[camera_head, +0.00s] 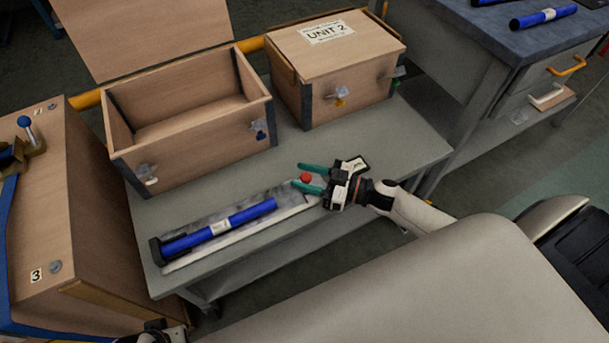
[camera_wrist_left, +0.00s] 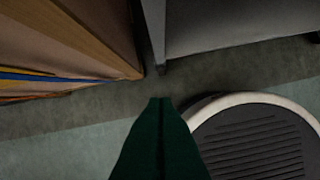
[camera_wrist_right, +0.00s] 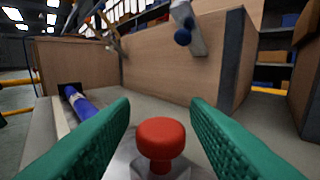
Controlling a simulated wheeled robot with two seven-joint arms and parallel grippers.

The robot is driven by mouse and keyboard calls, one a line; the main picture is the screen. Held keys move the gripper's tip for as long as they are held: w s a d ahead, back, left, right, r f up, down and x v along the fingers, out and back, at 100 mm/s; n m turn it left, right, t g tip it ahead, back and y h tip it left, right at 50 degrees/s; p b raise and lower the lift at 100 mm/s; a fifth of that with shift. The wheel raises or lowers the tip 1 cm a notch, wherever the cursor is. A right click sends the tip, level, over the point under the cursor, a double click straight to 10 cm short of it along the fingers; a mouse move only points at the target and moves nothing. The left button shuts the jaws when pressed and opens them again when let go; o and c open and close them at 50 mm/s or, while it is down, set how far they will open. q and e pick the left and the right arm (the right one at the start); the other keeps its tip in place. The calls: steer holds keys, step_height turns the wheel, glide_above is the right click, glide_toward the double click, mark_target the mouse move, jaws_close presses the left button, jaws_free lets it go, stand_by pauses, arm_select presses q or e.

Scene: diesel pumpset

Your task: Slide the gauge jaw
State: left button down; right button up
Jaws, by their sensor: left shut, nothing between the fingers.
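The gauge (camera_head: 290,200) is a pale flat plate on the grey bench, with a dark block at its left end. A blue rod (camera_head: 225,226) with a white band lies along it, and also shows in the right wrist view (camera_wrist_right: 80,103). A red knob (camera_head: 305,178) stands at the gauge's right end; in the right wrist view the knob (camera_wrist_right: 161,138) sits on a pale metal block. My right gripper (camera_head: 309,177) is open, its green fingers on either side of the knob with gaps visible. My left gripper (camera_wrist_left: 160,100) is shut and empty, pointing at the floor.
An open wooden box (camera_head: 190,142) and a lidded "UNIT 2" box (camera_head: 345,70) stand behind the gauge on the bench. A wooden cabinet (camera_head: 100,190) is at the left. The bench (camera_head: 415,140) is clear at the right. A blue-topped drawer bench (camera_head: 530,40) stands at far right.

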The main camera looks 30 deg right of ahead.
steer(key=shift+s+d, duration=0.35)
steer(key=shift+d, duration=0.05)
arm_select(q)
step_height(320, 180, down, 4)
steer(key=shift+p, duration=0.6)
arm_select(e)
steer(key=v, duration=1.1)
